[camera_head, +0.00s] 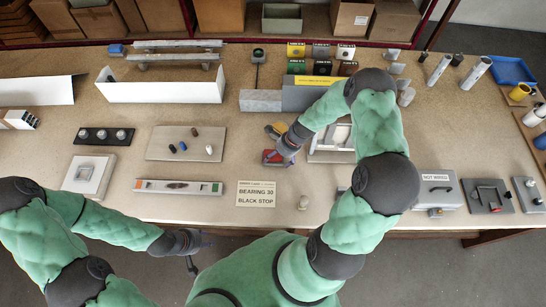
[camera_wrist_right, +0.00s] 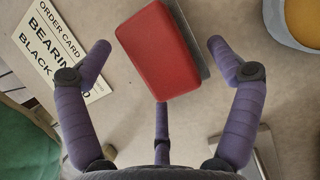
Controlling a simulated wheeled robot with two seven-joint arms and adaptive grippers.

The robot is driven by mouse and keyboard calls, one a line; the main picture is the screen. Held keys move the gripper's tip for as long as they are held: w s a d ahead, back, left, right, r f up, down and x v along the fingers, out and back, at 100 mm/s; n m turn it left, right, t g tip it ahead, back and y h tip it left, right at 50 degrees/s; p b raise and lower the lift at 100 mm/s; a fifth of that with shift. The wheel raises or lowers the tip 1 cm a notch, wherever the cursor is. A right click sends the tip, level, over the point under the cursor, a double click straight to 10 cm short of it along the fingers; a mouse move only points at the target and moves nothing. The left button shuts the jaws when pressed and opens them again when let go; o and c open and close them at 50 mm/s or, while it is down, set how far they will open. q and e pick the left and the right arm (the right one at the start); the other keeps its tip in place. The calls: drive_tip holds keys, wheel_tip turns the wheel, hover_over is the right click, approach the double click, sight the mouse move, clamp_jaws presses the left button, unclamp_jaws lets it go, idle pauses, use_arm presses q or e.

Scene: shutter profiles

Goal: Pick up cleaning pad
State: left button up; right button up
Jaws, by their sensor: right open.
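The cleaning pad is likely the red block (camera_wrist_right: 160,50) on a thin grey base, seen in the right wrist view. In the head view its red part (camera_head: 270,157) shows on the bench beside my right gripper (camera_head: 283,152), which partly covers it. In the wrist view my right gripper (camera_wrist_right: 158,62) is open, with a finger on each side of the pad and a third finger below it. No finger clearly grips the pad. My left gripper (camera_head: 197,250) hangs low in front of the bench, away from the pad; its finger opening is unclear.
An order card (camera_head: 257,194) reading "BEARING 30 BLACK STOP" lies in front of the pad. A yellow-and-grey round item (camera_head: 277,129) sits just behind it. A framed tray (camera_head: 330,155) stands to the right, partly behind my arm.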

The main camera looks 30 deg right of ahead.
drive_tip(key=c, duration=1.2)
drive_tip(key=shift+o, duration=0.2)
drive_tip(key=shift+r, duration=0.15)
drive_tip(key=shift+r, duration=0.55)
drive_tip(key=s+a+r+p, duration=0.1)
drive_tip(key=s+a+r, duration=0.6)
drive_tip(key=s+r, duration=0.4)
drive_tip(key=shift+s+a+r, duration=0.35)
drive_tip(key=shift+s, duration=0.05)
drive_tip(key=shift+o, duration=0.7)
